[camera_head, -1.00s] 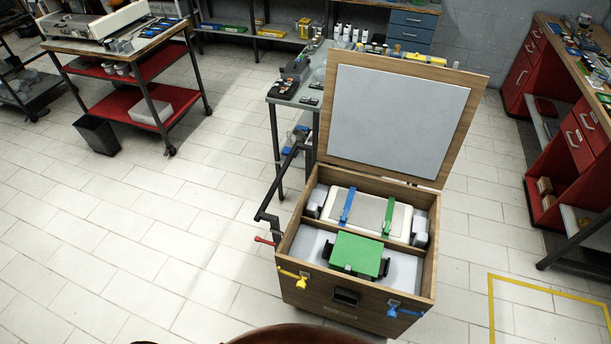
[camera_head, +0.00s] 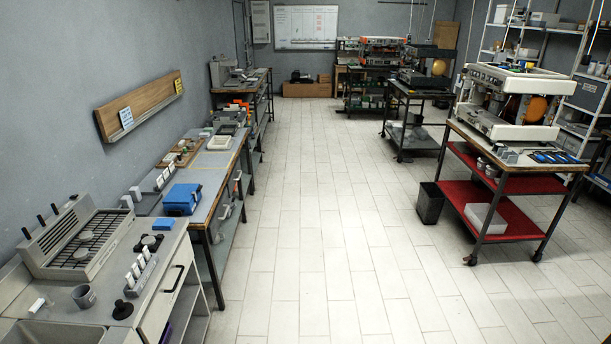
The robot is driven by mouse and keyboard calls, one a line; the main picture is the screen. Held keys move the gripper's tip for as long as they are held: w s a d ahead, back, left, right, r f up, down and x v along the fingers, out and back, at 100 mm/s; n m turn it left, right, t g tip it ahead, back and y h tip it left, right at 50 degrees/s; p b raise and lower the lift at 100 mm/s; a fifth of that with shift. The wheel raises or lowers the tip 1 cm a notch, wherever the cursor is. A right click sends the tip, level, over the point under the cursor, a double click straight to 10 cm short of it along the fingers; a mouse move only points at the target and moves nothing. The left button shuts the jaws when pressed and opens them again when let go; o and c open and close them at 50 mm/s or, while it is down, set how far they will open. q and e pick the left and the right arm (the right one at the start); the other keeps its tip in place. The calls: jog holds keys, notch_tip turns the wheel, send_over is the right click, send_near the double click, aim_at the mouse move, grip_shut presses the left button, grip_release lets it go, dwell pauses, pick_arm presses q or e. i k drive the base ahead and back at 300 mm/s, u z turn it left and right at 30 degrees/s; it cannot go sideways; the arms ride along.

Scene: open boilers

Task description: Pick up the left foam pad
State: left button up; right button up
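No foam pad can be made out in the current head view. The open wooden box that showed earlier is out of view. Neither of my grippers is in view, so I cannot see whether they are open or shut.
A grey counter (camera_head: 150,290) with a grille unit (camera_head: 80,240) stands at the left. Workbenches with a blue box (camera_head: 182,198) continue along the left wall. A cart with red shelves (camera_head: 520,222) and a black bin (camera_head: 430,203) stand at the right. The tiled floor (camera_head: 315,230) between is clear.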

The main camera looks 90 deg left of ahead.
aim_at(127, 202)
jog(key=u, duration=2.6)
jog(key=i, duration=4.5)
jog(key=u, duration=1)
